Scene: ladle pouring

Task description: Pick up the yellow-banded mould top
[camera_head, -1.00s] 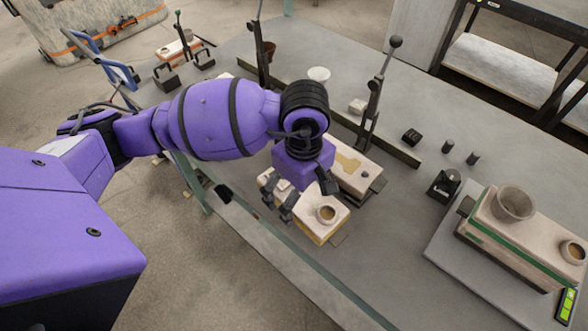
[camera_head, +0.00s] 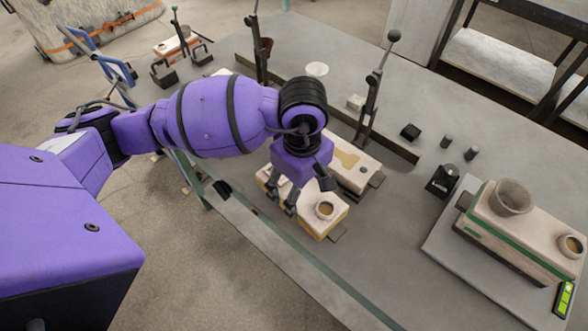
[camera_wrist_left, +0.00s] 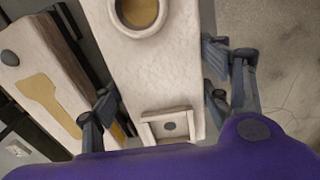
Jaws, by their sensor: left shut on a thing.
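The yellow-banded mould top (camera_head: 334,214) is a pale block with a round cup at its near end. It sits at the table's front edge in the head view. In the left wrist view the mould top (camera_wrist_left: 158,75) runs up the middle, with its round cup at the top and a square recess below. My left gripper (camera_head: 284,196) is over its far end, with fingers down along the sides. In the wrist view my left gripper (camera_wrist_left: 160,97) is shut on the block, a finger on each side. Any gap under the block is hard to tell. My right gripper is not in view.
An open mould half (camera_head: 352,166) with a yellow cavity lies close beside it. A green-banded mould (camera_head: 520,232) stands on a plate at the right. A lever with a ball knob (camera_head: 376,88), a black block (camera_head: 410,131) and a white bowl (camera_head: 317,69) stand behind.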

